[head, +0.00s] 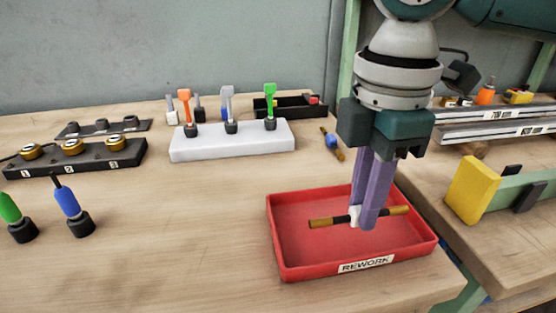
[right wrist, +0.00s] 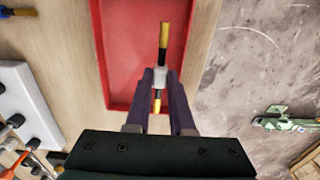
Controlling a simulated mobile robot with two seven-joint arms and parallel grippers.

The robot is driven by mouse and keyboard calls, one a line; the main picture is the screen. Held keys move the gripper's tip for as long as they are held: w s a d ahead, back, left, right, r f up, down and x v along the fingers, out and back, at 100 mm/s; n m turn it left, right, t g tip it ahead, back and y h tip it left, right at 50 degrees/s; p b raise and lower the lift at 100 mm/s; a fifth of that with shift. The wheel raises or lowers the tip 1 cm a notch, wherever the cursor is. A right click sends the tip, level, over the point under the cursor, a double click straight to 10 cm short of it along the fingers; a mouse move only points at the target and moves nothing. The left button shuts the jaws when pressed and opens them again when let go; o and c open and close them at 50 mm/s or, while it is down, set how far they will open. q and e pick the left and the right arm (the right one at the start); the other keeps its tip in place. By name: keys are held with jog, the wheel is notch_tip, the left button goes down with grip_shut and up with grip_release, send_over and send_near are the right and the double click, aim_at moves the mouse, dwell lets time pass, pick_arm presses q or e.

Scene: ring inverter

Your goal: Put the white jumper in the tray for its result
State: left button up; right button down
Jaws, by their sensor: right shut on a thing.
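The white jumper is a thin rod with a white middle, black bands and gold ends (head: 322,222). My right gripper (head: 364,220) has purple fingers and is shut on its white middle. The jumper lies level over the red tray (head: 352,274), whose front label reads REWORK. I cannot tell whether it touches the tray floor. The right wrist view shows the jumper (right wrist: 163,42) between the fingertips (right wrist: 161,77), with the red tray (right wrist: 102,50) beneath. My left gripper is not in view.
A blue-middled jumper (head: 331,140) lies behind the tray. A white block (head: 250,145) holds orange, grey and green tools. A black numbered block (head: 100,157) stands at left, with green and blue probes (head: 68,200) in front. A yellow block (head: 472,188) stands at right.

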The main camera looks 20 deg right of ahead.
notch_tip(320, 180, down, 4)
jog(key=shift+r+b, duration=0.1)
jog(key=shift+b, duration=0.35)
jog(key=shift+f, duration=0.2)
jog(key=shift+f, duration=0.15)
jog(key=c, duration=1.1)
grip_release()
jog(key=shift+o, duration=0.2)
